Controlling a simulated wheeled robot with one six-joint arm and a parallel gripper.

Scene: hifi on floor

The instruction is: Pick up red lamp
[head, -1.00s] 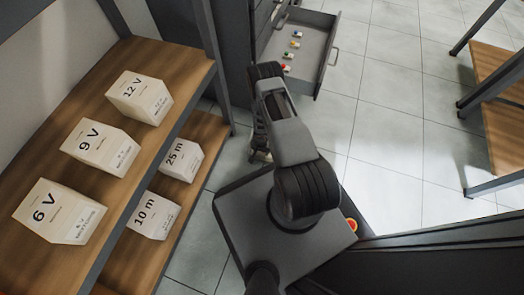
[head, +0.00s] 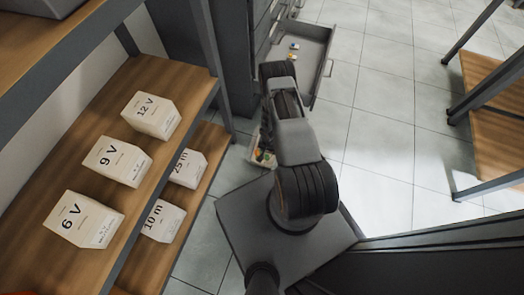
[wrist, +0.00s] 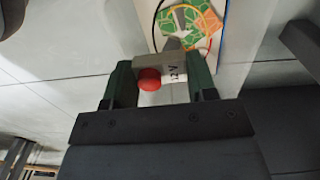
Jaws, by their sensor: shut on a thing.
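The red lamp (wrist: 149,79) has a round red bulb on a pale block marked 12 V. In the wrist view my gripper (wrist: 161,78) is shut on it, with one dark green finger on each side of the block. The lamp is held in front of a pale box (wrist: 149,22) containing green and orange pieces and looped cables. In the head view my arm hides the gripper and the lamp.
An open grey drawer (head: 322,62) with small items (head: 293,46) stands at the top. The same box (head: 254,144) shows beside my arm. Shelves at left hold white boxes marked 12 V (head: 151,116), 9 V (head: 117,161) and 6 V (head: 84,219). Tiled floor at right is clear.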

